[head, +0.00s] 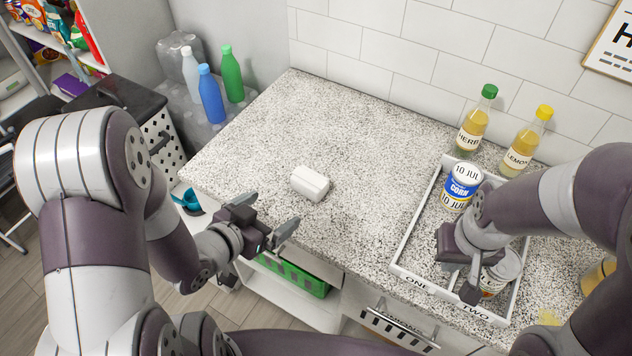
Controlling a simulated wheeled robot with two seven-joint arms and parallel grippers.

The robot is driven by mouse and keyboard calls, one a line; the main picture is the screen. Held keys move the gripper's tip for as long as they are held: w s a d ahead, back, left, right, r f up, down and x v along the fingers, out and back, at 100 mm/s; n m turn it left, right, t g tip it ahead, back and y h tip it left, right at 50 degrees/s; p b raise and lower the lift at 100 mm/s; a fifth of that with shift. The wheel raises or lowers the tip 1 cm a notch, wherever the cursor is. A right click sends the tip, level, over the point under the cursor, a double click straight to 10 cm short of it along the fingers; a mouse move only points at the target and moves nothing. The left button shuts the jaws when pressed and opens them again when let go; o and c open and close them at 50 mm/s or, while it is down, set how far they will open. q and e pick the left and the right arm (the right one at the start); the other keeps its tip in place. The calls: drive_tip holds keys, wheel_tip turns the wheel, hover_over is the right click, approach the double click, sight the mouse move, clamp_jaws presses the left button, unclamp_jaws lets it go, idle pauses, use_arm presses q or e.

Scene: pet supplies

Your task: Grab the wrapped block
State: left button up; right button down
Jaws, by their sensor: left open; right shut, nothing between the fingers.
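A small white wrapped block (310,183) lies on the speckled counter (330,120), left of the counter's middle. My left gripper (268,215) is open and empty near the counter's front edge, left of the block and nearer to me. It does not touch the block. My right gripper (459,278) is shut with nothing between its fingers, over the white tray at the right. Part of it is hidden by my own wrist.
Several bottles stand beyond the counter's left edge. The counter around the block is clear.

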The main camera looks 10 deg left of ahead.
sight(303, 188)
use_arm(q)
drive_tip(key=shift+h, duration=0.3)
drive_tip(key=x, duration=0.8)
drive_tip(key=r+x, duration=0.1)
drive_tip(key=x, duration=0.3)
drive_tip(key=shift+w+d, duration=0.3)
drive_tip(key=shift+w, duration=0.05)
drive_tip(key=shift+t, duration=0.3)
drive_tip(key=c, duration=0.9)
